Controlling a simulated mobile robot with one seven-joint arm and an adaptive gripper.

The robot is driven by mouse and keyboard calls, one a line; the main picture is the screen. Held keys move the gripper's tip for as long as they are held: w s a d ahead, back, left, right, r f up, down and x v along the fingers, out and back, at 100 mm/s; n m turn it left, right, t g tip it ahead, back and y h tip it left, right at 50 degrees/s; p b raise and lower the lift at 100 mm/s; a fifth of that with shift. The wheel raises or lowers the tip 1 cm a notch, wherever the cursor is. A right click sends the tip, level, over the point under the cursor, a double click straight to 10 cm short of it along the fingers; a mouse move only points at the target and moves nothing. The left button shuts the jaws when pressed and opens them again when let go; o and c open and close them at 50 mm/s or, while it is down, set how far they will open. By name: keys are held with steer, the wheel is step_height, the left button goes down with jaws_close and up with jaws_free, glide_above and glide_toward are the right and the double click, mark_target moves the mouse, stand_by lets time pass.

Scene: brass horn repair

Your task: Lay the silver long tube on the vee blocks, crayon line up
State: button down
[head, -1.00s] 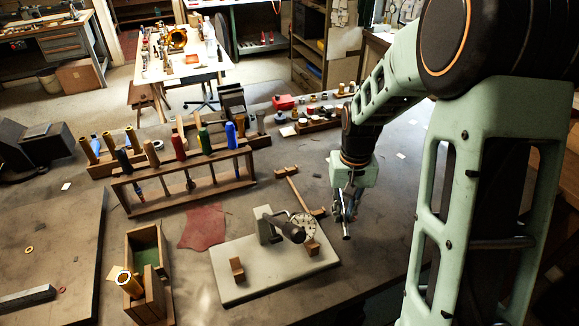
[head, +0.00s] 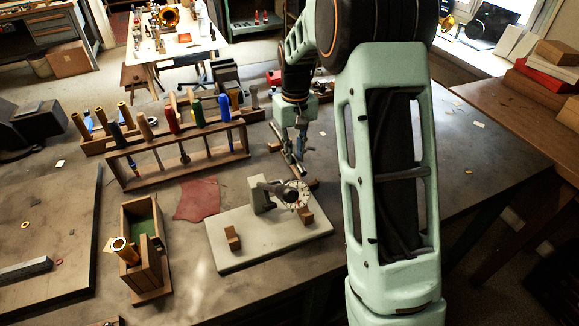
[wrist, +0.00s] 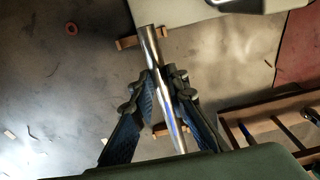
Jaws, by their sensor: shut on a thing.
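The silver long tube (wrist: 165,90) is clamped between the two fingers of my gripper (wrist: 160,88), seen in the wrist view. In the head view my gripper (head: 297,150) hangs over the bench behind the grey plate. Two small wooden blocks, apparently the vee blocks, stand apart on the grey plate: a front left one (head: 232,238) and a right one (head: 305,215). Their notches are too small to see clearly. The tube is away from both.
A dial gauge (head: 298,195) on its stand rises between the blocks on the grey plate (head: 240,262). A wooden cradle (wrist: 128,43) lies beneath the tube. A tool rack (head: 180,165), red leather (head: 197,199) and wooden box (head: 143,245) stand to the left.

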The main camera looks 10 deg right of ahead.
steer(key=shift+f, duration=2.75)
steer(key=shift+f, duration=0.2)
steer(key=c, duration=1.9)
jaws_free()
step_height(320, 180, up, 12)
steer(key=shift+r, duration=0.25)
steer(key=shift+s+f, duration=0.1)
